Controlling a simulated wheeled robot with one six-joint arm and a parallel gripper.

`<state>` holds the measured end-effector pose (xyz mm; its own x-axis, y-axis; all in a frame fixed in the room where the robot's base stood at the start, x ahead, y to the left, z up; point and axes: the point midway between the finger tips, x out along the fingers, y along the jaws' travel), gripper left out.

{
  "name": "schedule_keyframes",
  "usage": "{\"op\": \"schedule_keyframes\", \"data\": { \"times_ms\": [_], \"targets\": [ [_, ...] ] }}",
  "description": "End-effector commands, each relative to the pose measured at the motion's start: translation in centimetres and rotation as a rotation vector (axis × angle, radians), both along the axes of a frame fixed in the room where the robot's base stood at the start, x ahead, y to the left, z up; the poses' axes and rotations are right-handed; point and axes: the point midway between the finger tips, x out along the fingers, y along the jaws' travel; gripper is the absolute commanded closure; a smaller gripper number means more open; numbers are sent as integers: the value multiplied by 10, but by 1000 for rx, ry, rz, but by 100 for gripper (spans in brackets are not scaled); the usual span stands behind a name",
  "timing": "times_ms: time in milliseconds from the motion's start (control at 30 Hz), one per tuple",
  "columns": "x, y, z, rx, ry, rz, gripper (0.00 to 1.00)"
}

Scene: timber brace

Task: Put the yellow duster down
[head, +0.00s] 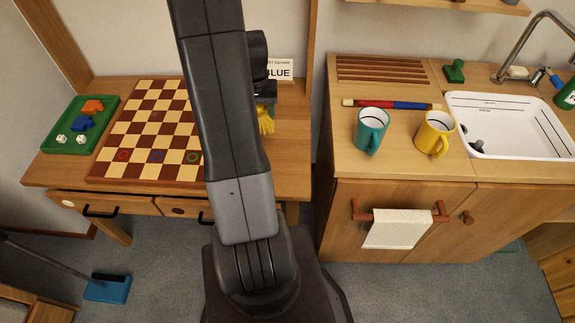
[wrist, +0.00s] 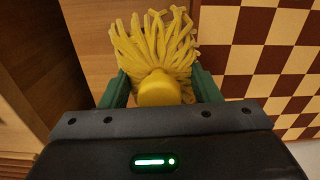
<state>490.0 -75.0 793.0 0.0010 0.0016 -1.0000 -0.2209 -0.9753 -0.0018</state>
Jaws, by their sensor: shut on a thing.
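The yellow duster (wrist: 155,45) has a mop-like head of yellow strands and a round yellow collar. In the wrist view it sits between the green fingers of my gripper (wrist: 158,90), which is shut on it. In the head view a bit of the duster (head: 265,122) shows beside my arm, over the right part of the wooden table (head: 290,150). My arm hides most of the gripper there. I cannot tell whether the strands touch the table top.
A checkered board (head: 135,140) lies left of the duster, and a green tray (head: 60,135) with blocks and dice is at the table's far left. A sign reading BLUE (head: 280,70) stands behind. The counter at right holds a teal mug (head: 370,132), a yellow mug (head: 433,137) and a sink (head: 520,145).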

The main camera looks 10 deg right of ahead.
Motion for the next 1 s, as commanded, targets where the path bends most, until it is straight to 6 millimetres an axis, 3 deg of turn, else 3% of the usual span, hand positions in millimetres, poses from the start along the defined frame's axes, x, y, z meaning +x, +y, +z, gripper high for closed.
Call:
{"op": "schedule_keyframes", "data": {
  "times_ms": [33,200,400,533,800,1000],
  "targets": [
    [-8,-11,-10,-1,-7,-35,65],
    [-35,-36,-6,0,-5,-126,65],
    [-54,-49,-2,1,-2,-184,65],
    [-58,-51,-12,1,3,-194,65],
    [-58,-51,-57,1,3,-194,65],
    [-58,-51,-72,1,2,-193,65]
  ]
}}
